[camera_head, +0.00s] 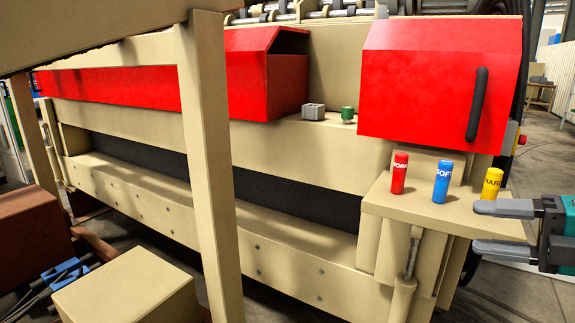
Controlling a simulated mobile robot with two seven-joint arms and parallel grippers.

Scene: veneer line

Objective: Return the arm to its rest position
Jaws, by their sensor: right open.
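My right gripper (505,228) comes in from the right edge. Its two grey fingers are apart, with no object visible between them. The upper finger is close to the yellow can (491,184) and covers its lower part; I cannot tell whether they touch. The yellow can stands on a beige ledge (400,203). A blue can (442,182) and a red can (399,173) stand upright to its left on the same ledge. My left gripper is not in view.
A red cover (430,85) with a black handle (477,105) stands behind the cans. A long red housing (180,85) runs along the beige machine. A grey block (314,111) and a green part (347,114) sit between them. A beige post (208,165) stands in front.

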